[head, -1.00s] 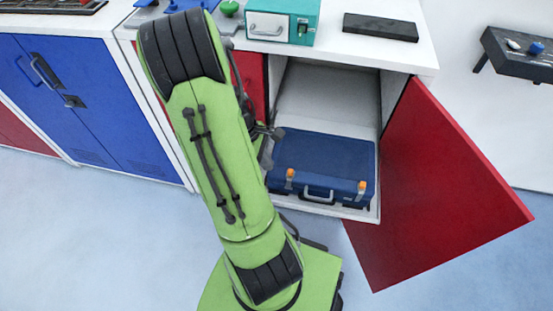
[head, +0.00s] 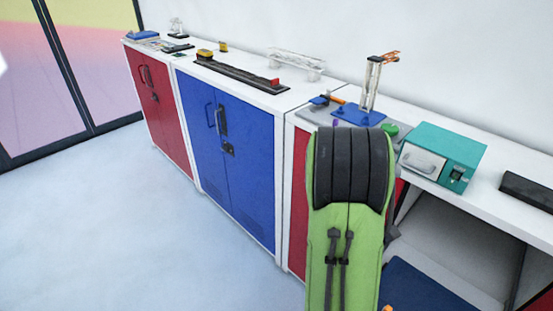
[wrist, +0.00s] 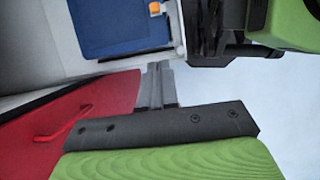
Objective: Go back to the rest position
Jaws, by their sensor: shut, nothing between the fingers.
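My gripper (wrist: 159,68) shows in the wrist view with its grey fingers together and nothing between them. In the head view my green arm covers it. The dark blue case (wrist: 110,25) with an orange latch lies beyond the fingertips in the wrist view, apart from them as far as I can tell. Part of the case (head: 420,287) also shows low in the open cabinet in the head view. The red cabinet door (wrist: 105,115) with its red handle is to the left of the fingers in the wrist view.
A blue cabinet (head: 235,165) and a red cabinet (head: 158,110) stand shut at the left. The white counter holds a teal box (head: 445,155), a blue-based stand (head: 358,113) and a black bar (head: 527,190). The floor (head: 120,230) at the left is clear.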

